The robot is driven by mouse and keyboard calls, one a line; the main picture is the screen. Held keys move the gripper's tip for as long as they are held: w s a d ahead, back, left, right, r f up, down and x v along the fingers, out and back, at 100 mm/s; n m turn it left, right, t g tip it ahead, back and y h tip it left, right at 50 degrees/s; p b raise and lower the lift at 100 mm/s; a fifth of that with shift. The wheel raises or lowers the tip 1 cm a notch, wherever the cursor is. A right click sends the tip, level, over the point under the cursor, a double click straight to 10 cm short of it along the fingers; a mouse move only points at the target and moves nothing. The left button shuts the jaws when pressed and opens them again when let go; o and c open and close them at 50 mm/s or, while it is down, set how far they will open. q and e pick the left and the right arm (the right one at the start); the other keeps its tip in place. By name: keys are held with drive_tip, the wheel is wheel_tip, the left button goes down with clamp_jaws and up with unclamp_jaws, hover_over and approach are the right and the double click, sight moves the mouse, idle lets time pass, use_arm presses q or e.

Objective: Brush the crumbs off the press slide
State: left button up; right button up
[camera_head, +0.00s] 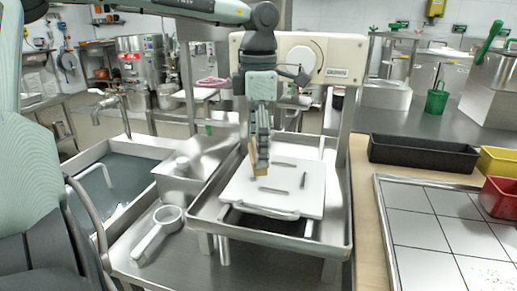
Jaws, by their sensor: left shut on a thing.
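A white slab with dark slots or bars (303,200), which looks like the press slide, lies in a steel tray (342,235) below a cream machine (345,58). My left gripper (260,163) comes down from above, over the slab's back left part. It is shut on a narrow tan thing (253,158), probably the brush, mostly hidden by the fingers. Its lower end is close to the slab; I cannot tell whether it touches. Crumbs on the slab are too small to make out. My right gripper is not in view.
A round-headed strainer or scoop (157,236) lies on the steel bench at left, by a sink (120,175). At right are a black bin (420,154), a red bin (499,198), a yellow bin (499,161) and a tiled tray (412,215) with small specks near its front.

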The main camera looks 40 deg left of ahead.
use_arm(q)
drive_tip(key=shift+r, duration=1.4)
drive_tip(key=shift+r, duration=1.5)
